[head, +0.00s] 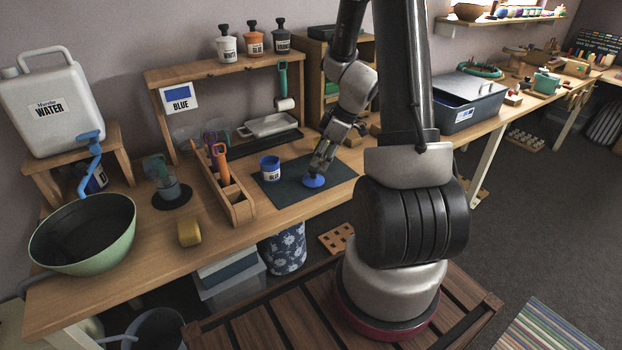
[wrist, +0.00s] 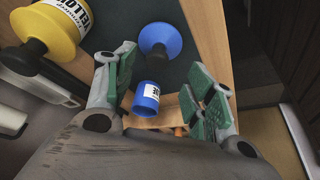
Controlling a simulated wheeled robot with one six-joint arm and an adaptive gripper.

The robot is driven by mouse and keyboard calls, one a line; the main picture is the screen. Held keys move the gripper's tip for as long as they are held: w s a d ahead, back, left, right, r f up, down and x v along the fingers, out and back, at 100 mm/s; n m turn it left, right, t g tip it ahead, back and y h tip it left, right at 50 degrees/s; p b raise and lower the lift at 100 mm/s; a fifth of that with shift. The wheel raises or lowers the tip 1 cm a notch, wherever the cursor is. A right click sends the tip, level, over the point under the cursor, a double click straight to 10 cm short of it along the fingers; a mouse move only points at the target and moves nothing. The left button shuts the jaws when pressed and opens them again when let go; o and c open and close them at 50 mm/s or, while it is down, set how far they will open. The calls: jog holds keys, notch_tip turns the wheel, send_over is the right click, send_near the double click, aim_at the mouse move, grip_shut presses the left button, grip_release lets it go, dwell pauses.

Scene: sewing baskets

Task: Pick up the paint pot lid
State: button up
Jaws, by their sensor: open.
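The blue paint pot lid (head: 315,181) lies on the dark mat, to the right of the open blue paint pot (head: 270,166). In the wrist view the lid (wrist: 168,36) is a blue disc with a dark knob, and the blue pot (wrist: 147,92) shows below it. My gripper (head: 319,168) is just above the lid in the head view. Its green-padded fingers (wrist: 160,76) are apart with nothing held between them. I cannot tell whether the fingertips touch the lid.
The dark mat (head: 286,193) lies on the wooden bench. A wooden tool caddy (head: 240,208) stands left of it. A tray (head: 270,125) is behind, under a shelf (head: 210,71) bearing lidded pots. A yellow pot (wrist: 62,28) is close in the wrist view.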

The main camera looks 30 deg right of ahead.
aim_at(313, 168)
jog(key=x, duration=0.6)
jog(key=shift+w+a+f, duration=0.1)
jog(key=shift+w+f, duration=0.05)
jog(key=shift+w, duration=0.2)
jog(key=c, duration=0.9)
